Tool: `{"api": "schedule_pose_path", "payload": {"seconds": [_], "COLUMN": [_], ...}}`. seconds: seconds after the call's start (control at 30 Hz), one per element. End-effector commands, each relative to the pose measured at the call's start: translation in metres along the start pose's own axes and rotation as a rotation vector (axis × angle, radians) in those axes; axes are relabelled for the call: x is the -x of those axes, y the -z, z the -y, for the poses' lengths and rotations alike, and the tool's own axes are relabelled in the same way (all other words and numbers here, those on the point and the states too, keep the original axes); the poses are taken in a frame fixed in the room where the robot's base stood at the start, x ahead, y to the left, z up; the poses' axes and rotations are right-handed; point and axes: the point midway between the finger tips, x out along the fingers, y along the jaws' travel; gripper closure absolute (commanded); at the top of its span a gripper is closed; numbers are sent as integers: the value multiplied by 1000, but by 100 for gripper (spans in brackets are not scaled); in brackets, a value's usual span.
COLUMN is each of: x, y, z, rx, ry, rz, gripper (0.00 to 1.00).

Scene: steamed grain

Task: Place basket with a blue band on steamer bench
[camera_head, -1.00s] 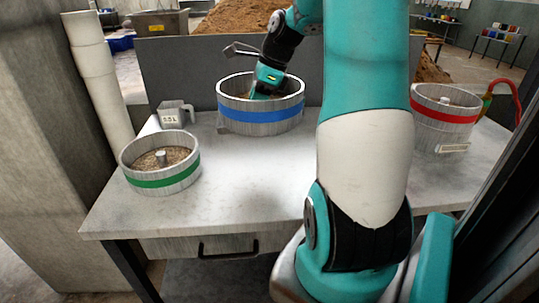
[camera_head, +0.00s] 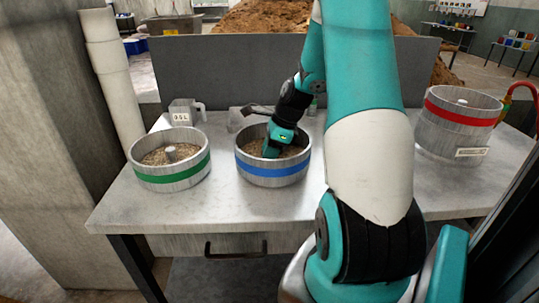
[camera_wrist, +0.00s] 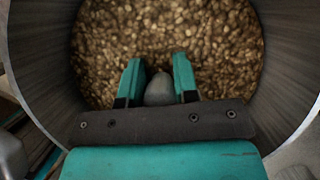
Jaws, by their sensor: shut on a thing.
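The basket with a blue band (camera_head: 272,172) is a grey round tub of grain, at the middle of the grey bench (camera_head: 225,212) in the head view. It looks upright, and I cannot tell whether its base touches the bench top. My gripper (camera_head: 272,152) reaches down inside it. In the wrist view my gripper (camera_wrist: 158,85) is shut on the grey central knob (camera_wrist: 160,90) of the basket, with grain (camera_wrist: 165,40) around it. The knob is hidden by the gripper in the head view.
A green-banded basket (camera_head: 172,176) stands close on the left, with a small gap. A measuring jug (camera_head: 186,112) is behind it. A red-banded basket (camera_head: 456,128) stands on the right. A grey panel (camera_head: 225,75) closes the back. The bench front is bare.

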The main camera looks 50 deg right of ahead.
Motion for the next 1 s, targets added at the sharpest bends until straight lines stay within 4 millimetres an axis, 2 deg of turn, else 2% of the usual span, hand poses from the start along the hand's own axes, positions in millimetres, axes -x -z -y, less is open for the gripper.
{"api": "schedule_pose_path", "payload": {"seconds": [0.07,0.43,0.47,0.5,0.57,0.87,1.0], "x": [-6,-9,-10,-9,-9,-7,9], "y": [2,3,4,4,4,3,3], "z": [0,0,0,0,0,0,1], "rx": [1,2,0,0,0,1,-1], "ry": [1,2,0,0,0,1,5], "rz": [1,1,0,-1,-1,-1,0], "gripper": [100,100,67,58,46,46,46]}}
